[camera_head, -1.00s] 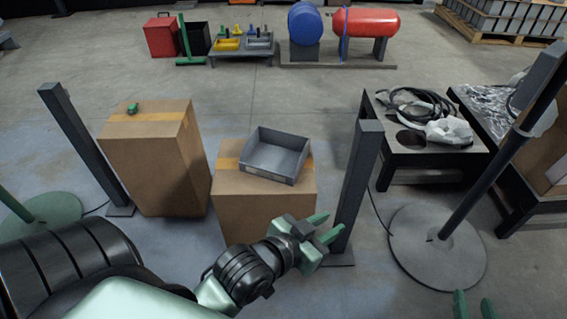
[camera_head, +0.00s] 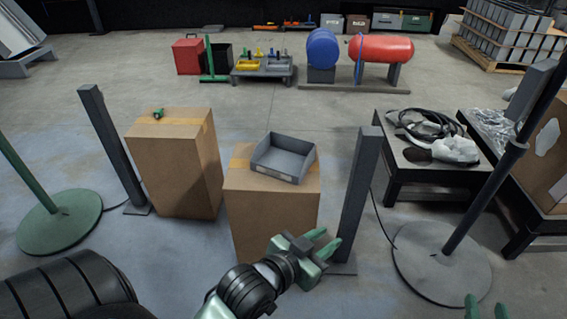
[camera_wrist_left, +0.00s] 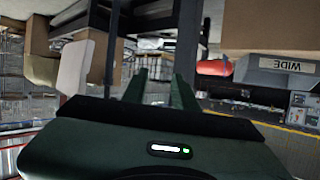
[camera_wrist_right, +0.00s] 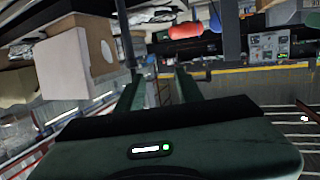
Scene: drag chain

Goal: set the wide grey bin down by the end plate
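The wide grey bin (camera_head: 264,169) is an open-topped tray on top of the right cardboard box (camera_head: 270,215). Its label reads WIDE, upside down, in the left wrist view (camera_wrist_left: 265,79). My left gripper (camera_head: 325,240) is open and empty, in front of the box's right side and apart from the bin. It also shows in the left wrist view (camera_wrist_left: 160,75). My right gripper (camera_head: 485,303) is at the bottom right edge, open and empty, also in the right wrist view (camera_wrist_right: 160,75). I cannot make out which thing is the end plate.
A taller cardboard box (camera_head: 175,175) with a small green item (camera_head: 158,114) on it stands left. Dark posts (camera_head: 361,195) flank the boxes. A dark table (camera_head: 400,165) with cables and a round-based stand (camera_head: 440,265) are at right. Open floor lies behind the boxes.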

